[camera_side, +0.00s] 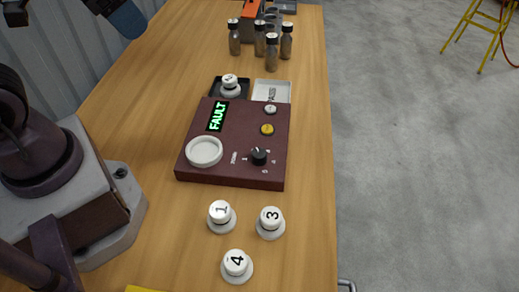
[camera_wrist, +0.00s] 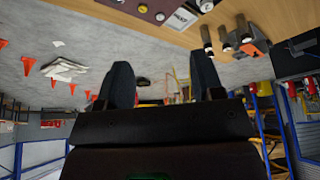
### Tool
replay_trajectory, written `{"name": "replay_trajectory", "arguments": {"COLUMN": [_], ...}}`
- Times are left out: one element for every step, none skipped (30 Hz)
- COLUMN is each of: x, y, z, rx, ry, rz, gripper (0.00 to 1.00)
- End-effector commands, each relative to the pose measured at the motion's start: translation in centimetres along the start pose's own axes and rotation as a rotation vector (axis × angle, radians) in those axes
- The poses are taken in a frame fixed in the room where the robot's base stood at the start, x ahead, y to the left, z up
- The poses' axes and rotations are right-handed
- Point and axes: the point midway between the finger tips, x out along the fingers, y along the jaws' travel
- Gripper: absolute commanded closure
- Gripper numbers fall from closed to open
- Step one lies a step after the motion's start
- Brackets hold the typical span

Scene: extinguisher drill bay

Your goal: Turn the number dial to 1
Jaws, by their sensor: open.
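The dial is a small black knob (camera_side: 259,156) on the lower right of a maroon box (camera_side: 236,178) in the side view. Small white marks surround it; they are too small to read, and I cannot tell which one it points to. A round white dish (camera_side: 204,151), a yellow button (camera_side: 267,129) and a pale button (camera_side: 271,109) are also on the box. My gripper (camera_wrist: 163,82) is open in the wrist view, its two dark fingers apart with nothing between them, away from the dial.
White-topped pieces marked 1 (camera_side: 221,216), 3 (camera_side: 270,222) and 4 (camera_side: 236,266) stand in front of the box. Another (camera_side: 230,87) sits in a black tray (camera_side: 215,87) behind it, beside a white tray (camera_side: 284,88). Several bottles (camera_side: 271,55) stand farther back.

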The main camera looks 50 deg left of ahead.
Motion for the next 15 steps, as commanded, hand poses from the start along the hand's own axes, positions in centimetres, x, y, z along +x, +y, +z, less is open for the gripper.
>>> {"name": "replay_trajectory", "arguments": {"x": [1.1,1.7,2.7,3.4,4.2,5.3,6.1,6.9,8.1,9.0,9.9,11.2,12.1,13.0,14.2], "y": [0.2,0.3,0.5,0.7,0.9,1.2,1.5,1.8,2.3,2.6,3.1,3.7,4.2,4.8,5.5], "z": [-0.2,-0.3,-0.6,-0.9,-1.1,-1.5,-1.8,-2.0,-2.4,-2.6,-2.8,-3.0,-3.2,-3.3,-3.5], "rx": [0.014,0.028,0.055,0.084,0.121,0.182,0.231,0.285,0.361,0.423,0.486,0.575,0.643,0.713,0.807], "ry": [-0.055,-0.087,-0.132,-0.164,-0.197,-0.238,-0.266,-0.294,-0.328,-0.353,-0.376,-0.404,-0.422,-0.438,-0.453], "rz": [-0.011,-0.020,-0.033,-0.040,-0.046,-0.051,-0.051,-0.048,-0.039,-0.029,-0.015,0.009,0.030,0.055,0.090], "gripper": [0.39,0.39,0.39,0.39,0.39,0.39,0.39,0.39,0.39,0.39,0.39,0.39,0.39,0.39,0.39]}}
